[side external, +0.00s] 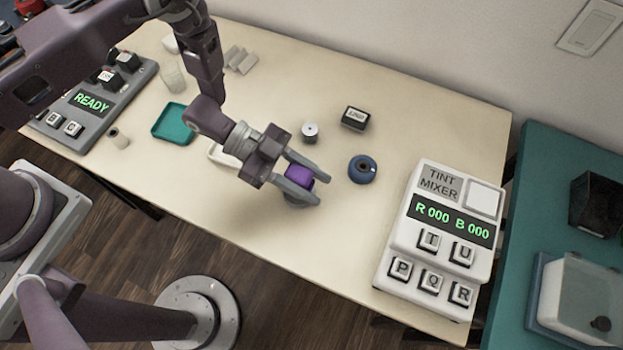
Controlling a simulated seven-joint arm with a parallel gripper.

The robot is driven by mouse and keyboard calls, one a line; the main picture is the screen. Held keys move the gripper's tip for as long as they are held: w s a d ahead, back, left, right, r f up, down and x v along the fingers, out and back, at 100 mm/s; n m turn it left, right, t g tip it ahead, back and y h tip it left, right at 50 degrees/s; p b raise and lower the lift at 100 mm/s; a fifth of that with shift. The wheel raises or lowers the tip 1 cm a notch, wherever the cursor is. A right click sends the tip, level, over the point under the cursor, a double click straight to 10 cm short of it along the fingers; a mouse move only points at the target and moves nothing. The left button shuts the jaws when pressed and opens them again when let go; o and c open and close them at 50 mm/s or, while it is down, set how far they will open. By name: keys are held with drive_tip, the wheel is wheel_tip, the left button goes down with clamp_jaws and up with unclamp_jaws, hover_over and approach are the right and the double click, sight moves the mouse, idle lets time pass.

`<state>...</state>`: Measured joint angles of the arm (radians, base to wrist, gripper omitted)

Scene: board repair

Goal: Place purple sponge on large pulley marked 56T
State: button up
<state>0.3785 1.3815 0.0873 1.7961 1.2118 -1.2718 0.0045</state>
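The purple sponge (299,174) is between the two fingers of my gripper (315,187), near the middle of the table. The fingers lie along both sides of it and appear shut on it. Part of the sponge is hidden by the fingers. A grey rounded shape (296,201) shows just below the lower finger, mostly covered; I cannot tell whether it is a pulley or whether the sponge touches it. No 56T marking is readable. A dark blue round piece with a centre hole (362,170) lies to the right of my gripper, apart from it.
A white spool-like piece (310,132) and a black labelled box (355,118) stand behind my gripper. A teal tray (172,124) and a white tray (222,157) are to the left. The tint mixer (405,237) stands at the right. The table's front is clear.

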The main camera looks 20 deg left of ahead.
drive_tip(key=o, duration=0.4)
drive_tip(key=shift+o, duration=0.2)
drive_tip(key=v, duration=1.2)
drive_tip(key=shift+r, duration=0.25)
